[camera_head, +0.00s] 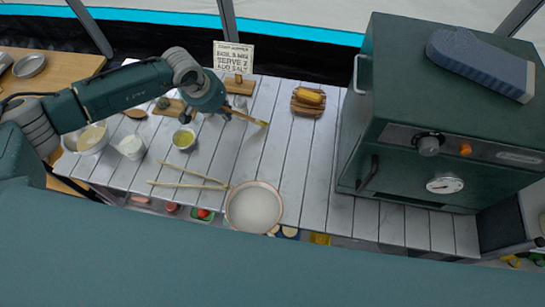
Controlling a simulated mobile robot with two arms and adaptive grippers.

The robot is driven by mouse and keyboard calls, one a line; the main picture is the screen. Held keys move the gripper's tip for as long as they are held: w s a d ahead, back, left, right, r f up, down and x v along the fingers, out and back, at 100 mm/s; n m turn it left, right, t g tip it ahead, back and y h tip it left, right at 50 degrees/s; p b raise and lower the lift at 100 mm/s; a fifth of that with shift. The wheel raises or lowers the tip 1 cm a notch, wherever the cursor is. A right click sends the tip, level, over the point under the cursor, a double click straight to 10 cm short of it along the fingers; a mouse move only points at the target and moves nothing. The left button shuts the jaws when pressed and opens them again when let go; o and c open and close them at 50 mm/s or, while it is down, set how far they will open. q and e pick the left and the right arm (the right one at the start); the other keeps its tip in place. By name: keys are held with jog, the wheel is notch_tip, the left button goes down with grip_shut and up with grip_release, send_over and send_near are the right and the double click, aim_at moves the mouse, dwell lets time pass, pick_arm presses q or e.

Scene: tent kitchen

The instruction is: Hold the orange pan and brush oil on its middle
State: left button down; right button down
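The pan (253,207) lies near the front edge of the table, with a pale inside and a thin orange-brown rim. No gripper is on it. My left gripper (222,108) is above the back middle of the table, behind and left of the pan. It appears shut on a slim wooden brush (250,119), whose far end points right, away from the pan. My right gripper is not in view.
A large green oven (450,120) fills the right side. Two thin wooden sticks (188,185) lie left of the pan, reaching its rim. Slats right of the pan are clear.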

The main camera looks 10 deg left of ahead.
aim_at(237, 106)
pick_arm(q)
jog(key=shift+s+d, duration=1.4)
jog(key=shift+s, duration=0.3)
jog(key=shift+w+d, duration=0.3)
jog(key=shift+d, duration=0.2)
jog(key=shift+w+a, duration=1.35)
jog(key=shift+w, duration=0.3)
jog(key=shift+w+a, duration=1.3)
jog(key=shift+w, duration=0.3)
jog(key=shift+w+d, duration=0.45)
jog(key=shift+s+d, duration=1.4)
jog(key=shift+s, duration=0.25)
jog(key=shift+s+d, duration=1.35)
jog(key=shift+s, duration=0.25)
jog(key=shift+w+d, duration=0.45)
jog(key=shift+w+a, duration=1.1)
jog(key=shift+w, duration=0.2)
jog(key=shift+w+a, duration=1.05)
jog(key=shift+w, duration=0.2)
jog(key=shift+w+a+f, duration=0.1)
jog(key=shift+w+a, duration=0.5)
jog(key=shift+w, duration=0.05)
